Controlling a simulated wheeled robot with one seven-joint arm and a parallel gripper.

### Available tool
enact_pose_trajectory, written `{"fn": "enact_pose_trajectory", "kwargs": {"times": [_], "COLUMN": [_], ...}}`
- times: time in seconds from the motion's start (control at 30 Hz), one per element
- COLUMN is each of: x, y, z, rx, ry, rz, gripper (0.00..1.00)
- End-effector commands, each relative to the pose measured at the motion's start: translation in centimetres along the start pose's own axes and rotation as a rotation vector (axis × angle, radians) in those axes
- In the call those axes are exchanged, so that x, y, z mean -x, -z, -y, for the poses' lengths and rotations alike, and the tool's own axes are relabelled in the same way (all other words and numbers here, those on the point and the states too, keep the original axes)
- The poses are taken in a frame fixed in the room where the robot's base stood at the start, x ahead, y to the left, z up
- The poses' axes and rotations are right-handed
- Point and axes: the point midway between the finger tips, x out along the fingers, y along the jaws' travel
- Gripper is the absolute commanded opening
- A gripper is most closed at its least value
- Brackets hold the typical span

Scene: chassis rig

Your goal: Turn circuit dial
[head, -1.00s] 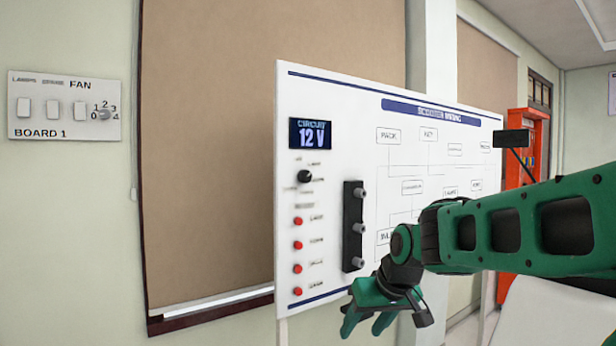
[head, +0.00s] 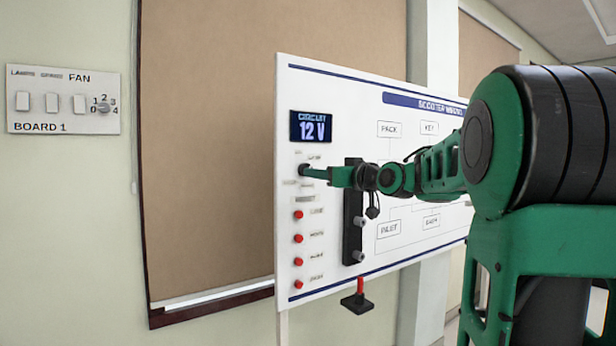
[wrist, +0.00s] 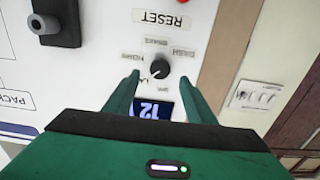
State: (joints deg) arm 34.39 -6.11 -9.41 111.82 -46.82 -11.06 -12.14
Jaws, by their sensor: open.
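The circuit dial is a small black round knob (wrist: 160,69) on the white panel, seen upside down in the wrist view with small labels around it. In the head view the dial (head: 304,170) shows at the tip of my gripper (head: 316,173), mostly hidden by it. In the wrist view my gripper (wrist: 158,90) is open, with its two green fingers apart and the dial between and just beyond their tips. I cannot tell whether a finger touches it. The circuit display (head: 311,127) above the dial reads 12 V.
Several red buttons (head: 298,238) run down the panel below the dial. A black strip with grey knobs (head: 353,240) stands right of them, close to my arm. A separate switch board (head: 62,99) with a fan dial hangs on the left wall.

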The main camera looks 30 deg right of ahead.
Motion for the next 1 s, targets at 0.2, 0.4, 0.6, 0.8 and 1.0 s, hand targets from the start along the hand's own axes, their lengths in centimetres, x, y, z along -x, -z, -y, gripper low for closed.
{"fn": "enact_pose_trajectory", "kwargs": {"times": [0.2,0.4,0.6,0.8,1.0], "x": [-3.7,-5.5,-5.9,-5.9,-5.9], "y": [-0.1,0.0,-0.1,-0.1,-0.1], "z": [0.1,0.1,0.0,0.1,0.1], "rx": [0.0,0.0,0.0,0.0,0.0], "ry": [0.003,0.001,0.0,0.0,0.0], "rz": [0.002,0.001,0.001,0.001,0.002], "gripper": [0.5,0.5,0.5,0.43,0.09]}}
